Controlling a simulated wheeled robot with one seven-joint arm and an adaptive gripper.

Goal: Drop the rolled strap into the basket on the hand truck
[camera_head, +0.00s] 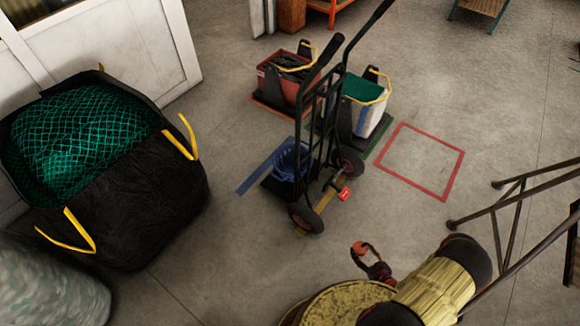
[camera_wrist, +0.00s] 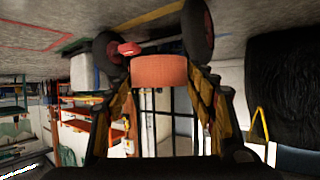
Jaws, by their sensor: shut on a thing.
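The rolled strap (camera_wrist: 158,70) is an orange-red roll pinched between my gripper's two fingertips (camera_wrist: 160,84) in the wrist view. In the head view the strap (camera_head: 360,247) shows at the tip of my gripper (camera_head: 368,256), above the floor and to the lower right of the hand truck. The hand truck (camera_head: 327,130) is dark green, upright, with two black wheels. The blue basket (camera_head: 285,160) sits on its toe plate, partly hidden by the frame. My gripper is apart from the basket. The basket's inside is mostly hidden.
A red crate (camera_head: 272,90) and a white bin with green net (camera_head: 366,105) stand behind the hand truck. A big black bag of green net (camera_head: 140,215) is at left. A red floor square (camera_head: 440,195) is empty. Dark metal bars (camera_head: 515,215) reach in from the right.

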